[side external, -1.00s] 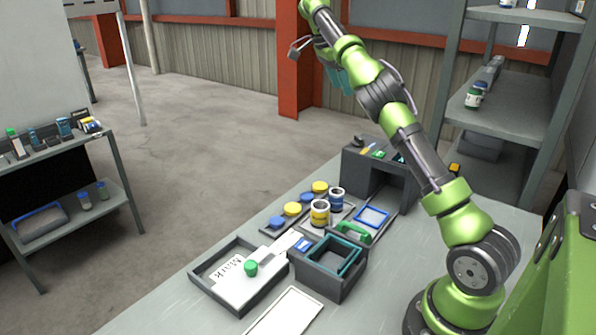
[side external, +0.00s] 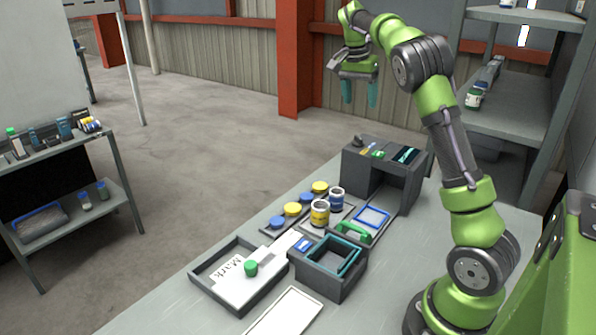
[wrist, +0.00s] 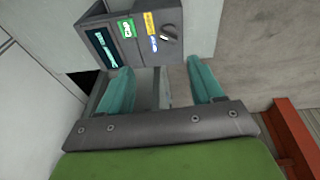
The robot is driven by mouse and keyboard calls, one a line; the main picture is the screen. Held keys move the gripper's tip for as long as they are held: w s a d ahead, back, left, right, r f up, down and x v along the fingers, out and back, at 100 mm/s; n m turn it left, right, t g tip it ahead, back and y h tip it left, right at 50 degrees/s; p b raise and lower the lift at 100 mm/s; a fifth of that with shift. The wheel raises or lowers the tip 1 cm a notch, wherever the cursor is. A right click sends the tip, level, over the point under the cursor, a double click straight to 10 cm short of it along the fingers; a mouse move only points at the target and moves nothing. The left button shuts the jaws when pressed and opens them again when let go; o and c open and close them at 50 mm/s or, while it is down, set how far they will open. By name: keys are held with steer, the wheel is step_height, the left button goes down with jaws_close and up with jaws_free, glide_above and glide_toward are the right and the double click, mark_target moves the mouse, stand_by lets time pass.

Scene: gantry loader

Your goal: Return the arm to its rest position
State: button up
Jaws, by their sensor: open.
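My gripper (side external: 359,92) hangs in the air above the far end of the table, with its two teal fingers pointing down. It is open and empty. In the wrist view my gripper (wrist: 160,88) shows its fingers apart, with nothing between them but the scene below. My green and grey arm rises from its base at the right and bends over at the top. The gripper is well above the grey machine box (side external: 380,163) and touches nothing.
The table (side external: 400,260) holds a tray with a white plate marked "Mark" (side external: 237,277), a dark bin with a teal rim (side external: 330,280), yellow and blue cans (side external: 320,213), several discs and a blue-framed tray (side external: 372,217). Shelves (side external: 520,90) stand at the right, a red post (side external: 294,60) behind.

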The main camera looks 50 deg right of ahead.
steer(key=s+a+f+n+t+y, duration=0.1)
steer(key=s+a+n, duration=0.3)
steer(key=a, duration=0.7)
steer(key=s+a+f+n+t+y, duration=0.1)
steer(key=s+a+n+t, duration=0.3)
steer(key=a, duration=0.7)
steer(key=s+a+f+n+t+y, duration=0.2)
steer(key=s+a+n, duration=0.3)
steer(key=a, duration=0.7)
steer(key=shift+s+n+t+y, duration=0.3)
steer(key=shift+s+t, duration=0.1)
steer(key=shift+s, duration=0.65)
